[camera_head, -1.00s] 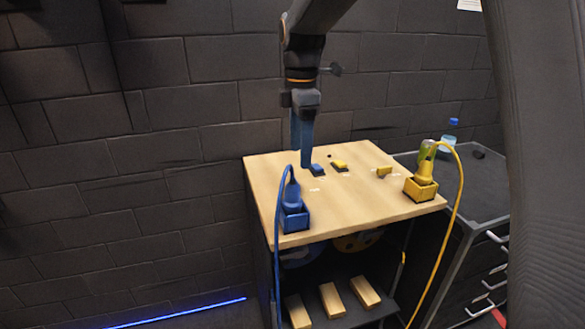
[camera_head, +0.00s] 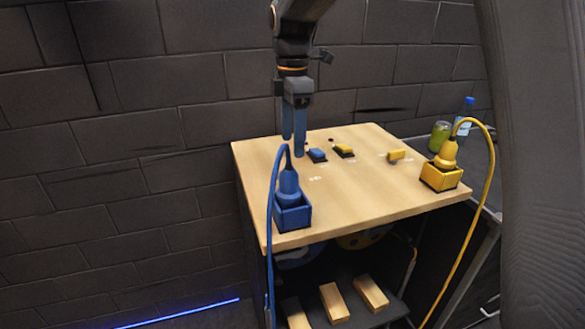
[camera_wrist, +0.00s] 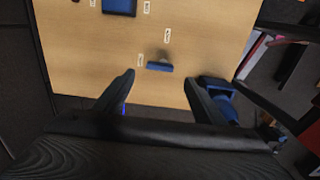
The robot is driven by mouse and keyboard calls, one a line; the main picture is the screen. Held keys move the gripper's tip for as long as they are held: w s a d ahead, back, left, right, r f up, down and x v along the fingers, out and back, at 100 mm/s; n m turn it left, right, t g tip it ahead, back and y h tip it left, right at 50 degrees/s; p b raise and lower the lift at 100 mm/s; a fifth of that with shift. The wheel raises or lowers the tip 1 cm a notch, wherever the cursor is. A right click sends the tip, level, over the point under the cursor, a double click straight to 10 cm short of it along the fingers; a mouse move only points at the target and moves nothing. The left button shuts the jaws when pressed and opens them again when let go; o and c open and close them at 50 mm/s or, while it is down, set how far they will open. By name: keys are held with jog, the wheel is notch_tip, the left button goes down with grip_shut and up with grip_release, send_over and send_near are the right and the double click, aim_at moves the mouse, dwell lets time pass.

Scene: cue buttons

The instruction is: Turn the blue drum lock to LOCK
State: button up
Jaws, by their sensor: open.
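The blue drum lock appears in the wrist view as a short blue bar (camera_wrist: 160,67) on the wooden tabletop, with small white labels around it. I cannot pick it out in the head view, where my gripper and the blue plug may hide it. My gripper (camera_head: 293,146) points down over the table's back left part. Its two fingers are apart and empty. In the wrist view the fingertips of my gripper (camera_wrist: 160,78) lie to either side of the bar's position, with the bar slightly beyond them. Whether they touch it I cannot tell.
A blue socket box (camera_head: 293,217) with a plug and cable stands front left. A blue switch (camera_head: 317,156) and a yellow switch (camera_head: 343,150) sit near the back. A yellow bar (camera_head: 396,155) and yellow socket box (camera_head: 440,178) are on the right. The middle front of the tabletop is clear.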

jog(key=shift+f+p, duration=0.9)
jog(key=shift+f, duration=3)
jog(key=c, duration=1.1)
jog(key=shift+o, duration=0.2)
